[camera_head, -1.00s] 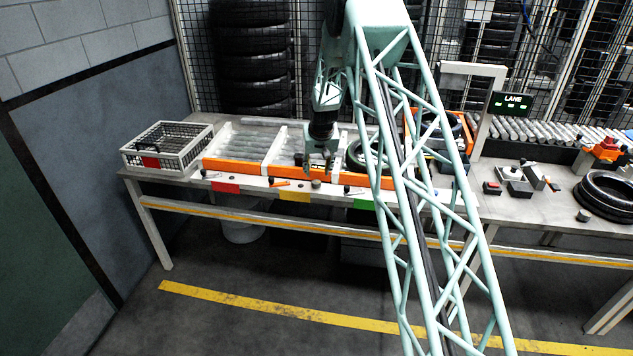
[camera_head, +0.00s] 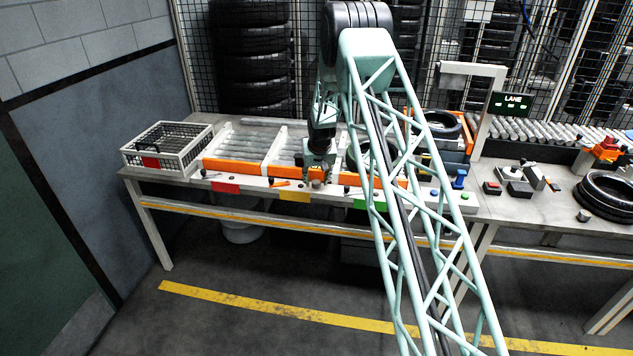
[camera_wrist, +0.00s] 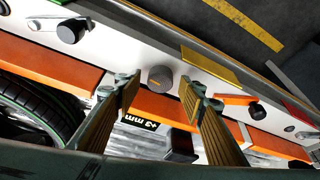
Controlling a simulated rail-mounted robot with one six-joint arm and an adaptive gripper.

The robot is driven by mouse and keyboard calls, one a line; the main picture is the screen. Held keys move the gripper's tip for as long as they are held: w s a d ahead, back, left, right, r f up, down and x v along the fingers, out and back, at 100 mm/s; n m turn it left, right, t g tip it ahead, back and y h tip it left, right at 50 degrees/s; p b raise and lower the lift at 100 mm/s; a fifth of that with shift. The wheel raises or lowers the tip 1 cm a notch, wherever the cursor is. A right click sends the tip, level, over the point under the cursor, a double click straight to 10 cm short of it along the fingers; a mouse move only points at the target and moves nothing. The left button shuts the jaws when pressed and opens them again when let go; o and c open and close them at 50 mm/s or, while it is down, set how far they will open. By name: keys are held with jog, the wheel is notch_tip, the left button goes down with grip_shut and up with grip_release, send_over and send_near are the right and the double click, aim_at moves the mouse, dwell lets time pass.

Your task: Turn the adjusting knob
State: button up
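The adjusting knob (camera_wrist: 160,78) is a round grey knob with a yellow line on its face. It sits on the white front strip of the bench, beside the orange rail. My gripper (camera_wrist: 161,90) is open, with one finger on each side of the knob in the wrist view. The knob shows in the gap beyond the fingertips; I cannot tell whether they touch it. In the head view my gripper (camera_head: 318,177) points down at the bench's front strip, and its fingers mostly hide the knob.
A black knob with an orange lever (camera_wrist: 257,110) and another black knob with a light lever (camera_wrist: 72,30) flank it. A tyre (camera_wrist: 35,115) lies close by. A wire basket (camera_head: 168,150) stands at the bench's left end.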

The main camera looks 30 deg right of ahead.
jog(key=shift+c, duration=0.9)
jog(key=c, duration=0.7)
jog(key=shift+o, duration=0.2)
jog(key=shift+w+a+f+m+g+h+b, duration=0.25)
jog(key=shift+m+b, duration=0.8)
jog(key=shift+b, duration=1.1)
jog(key=shift+s+d+m+g+h+b, duration=0.2)
jog(key=shift+m+h+b, duration=0.25)
jog(key=shift+m+b, duration=1.15)
jog(key=b, duration=0.3)
jog(key=shift+a, duration=0.1)
jog(key=m+g+h+b, duration=0.1)
jog(key=m+b, duration=0.1)
jog(key=b, duration=0.1)
jog(key=shift+w+m, duration=0.15)
jog(key=shift+m, duration=0.1)
jog(key=m+b, duration=0.1)
jog(key=m, duration=0.1)
jog(key=m+g, duration=0.1)
jog(key=shift+w+a+r+m+h+b, duration=0.1)
jog(key=shift+w+r+m+h+b, duration=0.05)
jog(key=shift+m+h+b, duration=0.2)
jog(key=m+g+p, duration=0.1)
jog(key=m+g, duration=0.1)
jog(key=m, duration=0.3)
jog(key=shift+g+p, duration=0.25)
jog(key=shift+p, duration=0.05)
